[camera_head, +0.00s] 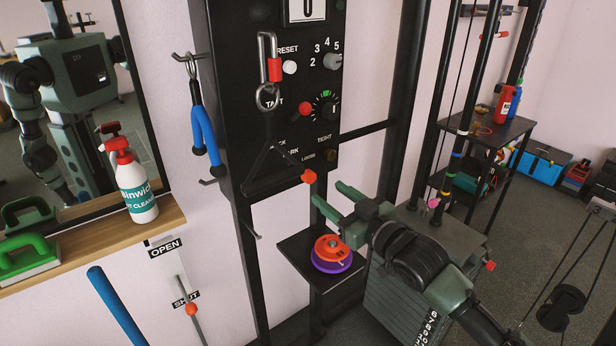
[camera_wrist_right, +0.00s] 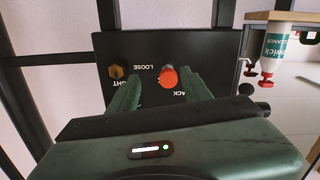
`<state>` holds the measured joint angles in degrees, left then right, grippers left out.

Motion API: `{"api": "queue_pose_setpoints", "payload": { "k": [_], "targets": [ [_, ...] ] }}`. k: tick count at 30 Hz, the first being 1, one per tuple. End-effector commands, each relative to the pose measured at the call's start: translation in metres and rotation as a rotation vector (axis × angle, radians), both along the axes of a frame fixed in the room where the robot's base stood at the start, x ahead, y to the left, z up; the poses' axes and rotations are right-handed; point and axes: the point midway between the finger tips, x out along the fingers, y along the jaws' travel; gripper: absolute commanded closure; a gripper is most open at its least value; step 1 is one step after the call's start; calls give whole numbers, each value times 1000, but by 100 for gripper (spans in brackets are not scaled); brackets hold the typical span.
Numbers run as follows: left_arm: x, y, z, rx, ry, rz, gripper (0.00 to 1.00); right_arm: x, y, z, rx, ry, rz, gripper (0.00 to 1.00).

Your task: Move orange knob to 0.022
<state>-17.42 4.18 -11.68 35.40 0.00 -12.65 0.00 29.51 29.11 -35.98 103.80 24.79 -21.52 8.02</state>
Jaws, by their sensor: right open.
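The orange knob (camera_head: 309,176) sticks out from the lower part of the black panel (camera_head: 262,150), below the LOOSE and TIGHT labels. In the right wrist view the orange knob (camera_wrist_right: 168,77) shows between the fingers in the picture, nearer the right-hand finger. My right gripper (camera_head: 332,196) is open and empty, just below and right of the knob in the head view, with its fingers pointing towards the panel. In the wrist view my right gripper (camera_wrist_right: 159,82) shows both green fingers spread apart. I see no contact with the knob. My left gripper is not in view.
A metal hanger with a red grip (camera_head: 275,70) hangs before the panel. A brass knob (camera_head: 331,155) and a dial (camera_head: 325,107) are close by. A small shelf (camera_head: 290,250) holds an orange and purple reel (camera_head: 332,252). A separate OPEN/SHUT slider (camera_head: 191,309) is at lower left.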

Motion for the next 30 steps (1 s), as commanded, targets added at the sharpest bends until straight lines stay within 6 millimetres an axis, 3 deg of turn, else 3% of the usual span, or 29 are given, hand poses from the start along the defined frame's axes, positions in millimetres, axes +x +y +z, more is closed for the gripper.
{"api": "queue_pose_setpoints", "payload": {
  "k": [2,6,18,29,30],
  "targets": [
    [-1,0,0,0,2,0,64,-5,8,16,2,-24,24,51],
    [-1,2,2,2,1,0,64,4,18,23,8,-31,32,51],
    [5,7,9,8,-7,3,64,51,51,22,7,-30,30,51],
    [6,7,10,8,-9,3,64,55,55,20,5,-29,29,51],
    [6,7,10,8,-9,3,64,55,55,20,5,-29,29,60]
  ]
}}
